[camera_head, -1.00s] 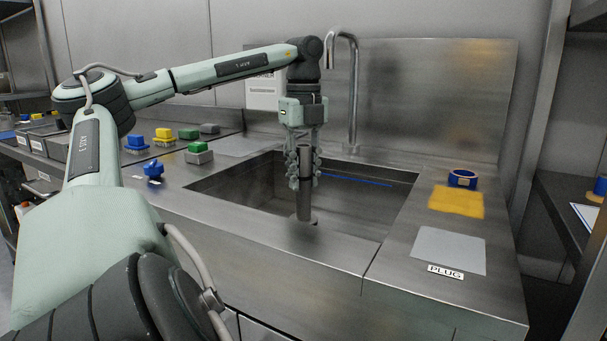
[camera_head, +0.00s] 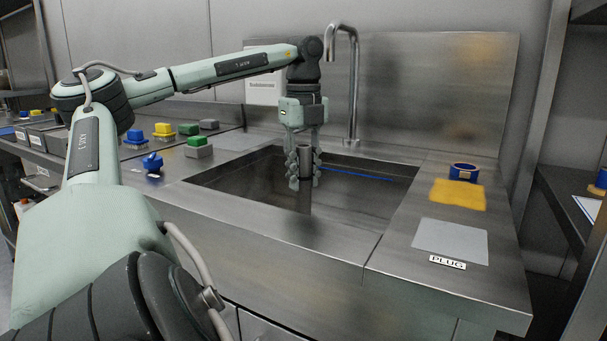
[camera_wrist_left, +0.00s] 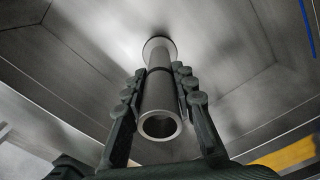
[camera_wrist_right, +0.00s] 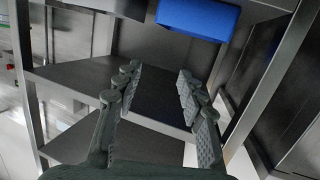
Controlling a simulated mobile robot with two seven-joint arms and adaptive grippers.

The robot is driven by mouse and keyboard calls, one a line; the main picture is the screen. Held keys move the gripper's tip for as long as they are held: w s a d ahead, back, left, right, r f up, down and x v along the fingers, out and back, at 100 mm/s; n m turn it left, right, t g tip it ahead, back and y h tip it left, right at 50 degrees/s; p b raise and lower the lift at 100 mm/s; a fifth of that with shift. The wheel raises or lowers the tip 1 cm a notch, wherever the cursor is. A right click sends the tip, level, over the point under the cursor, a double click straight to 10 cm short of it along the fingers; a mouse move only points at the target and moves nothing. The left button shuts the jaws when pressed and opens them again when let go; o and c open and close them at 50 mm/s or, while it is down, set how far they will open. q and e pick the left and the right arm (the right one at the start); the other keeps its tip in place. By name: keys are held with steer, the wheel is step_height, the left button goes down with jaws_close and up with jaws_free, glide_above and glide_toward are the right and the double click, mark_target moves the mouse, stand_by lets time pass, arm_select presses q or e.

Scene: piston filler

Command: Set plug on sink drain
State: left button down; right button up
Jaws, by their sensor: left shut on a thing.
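The plug is a grey metal standpipe (camera_head: 305,161), upright between the fingers of my left gripper (camera_head: 304,182) over the sink basin (camera_head: 255,185). In the left wrist view the gripper (camera_wrist_left: 158,84) is shut on the tube (camera_wrist_left: 159,98), with its open end near the camera and its wider foot (camera_wrist_left: 158,44) at the far end. The foot is not clear in the head view. The drain is not visible; I cannot tell whether the foot touches it. My right gripper (camera_wrist_right: 157,80) is open and empty, seen only in its wrist view.
The tap (camera_head: 352,90) rises behind the basin. To the right lie a grey mat (camera_head: 450,240) with a PLUG label (camera_head: 447,262), a yellow cloth (camera_head: 458,193) and a blue roll (camera_head: 463,172). A blue bin (camera_wrist_right: 197,18) is above my right gripper.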

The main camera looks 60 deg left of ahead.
mark_target(304, 193)
arm_select(q)
steer(key=shift+f+b, duration=0.7)
steer(key=shift+f, duration=0.1)
steer(key=shift+f+b, duration=0.5)
steer(key=shift+f, duration=0.1)
steer(key=shift+f+b, duration=0.4)
steer(key=shift+f, duration=0.1)
arm_select(e)
steer(key=s+a+r+t+y, duration=0.1)
steer(key=r+t, duration=0.2)
steer(key=r, duration=0.3)
steer(key=s+a+r+t+y, duration=0.1)
steer(key=a+r+t+y, duration=0.1)
steer(key=r+t, duration=0.2)
steer(key=shift+s+r, duration=0.3)
steer(key=shift+r, duration=0.95)
steer(key=shift+r, duration=0.1)
arm_select(q)
steer(key=shift+f, duration=0.1)
